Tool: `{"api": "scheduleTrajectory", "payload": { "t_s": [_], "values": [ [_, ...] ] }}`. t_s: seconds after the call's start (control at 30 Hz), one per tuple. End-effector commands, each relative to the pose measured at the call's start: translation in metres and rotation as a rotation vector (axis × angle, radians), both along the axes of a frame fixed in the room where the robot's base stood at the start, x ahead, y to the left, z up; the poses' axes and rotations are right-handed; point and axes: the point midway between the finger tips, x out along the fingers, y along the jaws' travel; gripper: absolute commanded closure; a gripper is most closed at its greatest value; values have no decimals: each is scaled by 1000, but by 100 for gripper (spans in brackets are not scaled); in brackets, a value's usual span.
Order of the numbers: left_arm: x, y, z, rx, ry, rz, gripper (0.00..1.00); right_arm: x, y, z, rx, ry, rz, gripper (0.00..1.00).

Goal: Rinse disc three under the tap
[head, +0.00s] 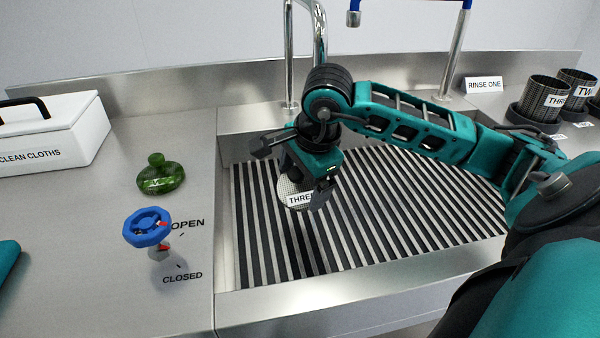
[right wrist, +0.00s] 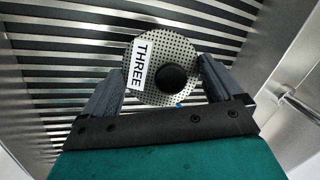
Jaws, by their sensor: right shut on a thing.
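Disc three (head: 289,188) is a round perforated metal disc with a white THREE label. My right gripper (head: 293,172) is shut on it and holds it over the left part of the ribbed sink. In the right wrist view the disc (right wrist: 160,72) sits between the two fingers, with a dark round knob at its middle. The chrome tap (head: 320,40) rises behind the gripper; its outlet is hidden behind my arm. I see no water. My left gripper is not in view.
A green knobbed object (head: 160,175) and a white CLEAN CLOTHS box (head: 55,130) are on the left counter. Dark mesh cups (head: 541,98) and a RINSE ONE sign (head: 482,85) stand at the right. A second post (head: 455,50) with blue parts rises behind my right arm.

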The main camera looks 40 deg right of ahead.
Motion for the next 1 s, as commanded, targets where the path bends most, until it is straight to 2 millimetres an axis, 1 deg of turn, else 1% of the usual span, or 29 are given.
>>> {"api": "scheduleTrajectory", "payload": {
  "t_s": [0.3, 0.53, 0.67, 1.0],
  "values": [
    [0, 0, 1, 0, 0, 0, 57, -13, 23, 0, 1, -1, 3, 43],
    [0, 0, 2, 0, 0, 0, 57, -21, 38, 1, 0, -2, 1, 43],
    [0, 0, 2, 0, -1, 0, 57, -23, 41, 1, 0, -2, 0, 43],
    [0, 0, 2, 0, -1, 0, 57, -23, 41, 0, 0, -1, -1, 43]
  ]
}}
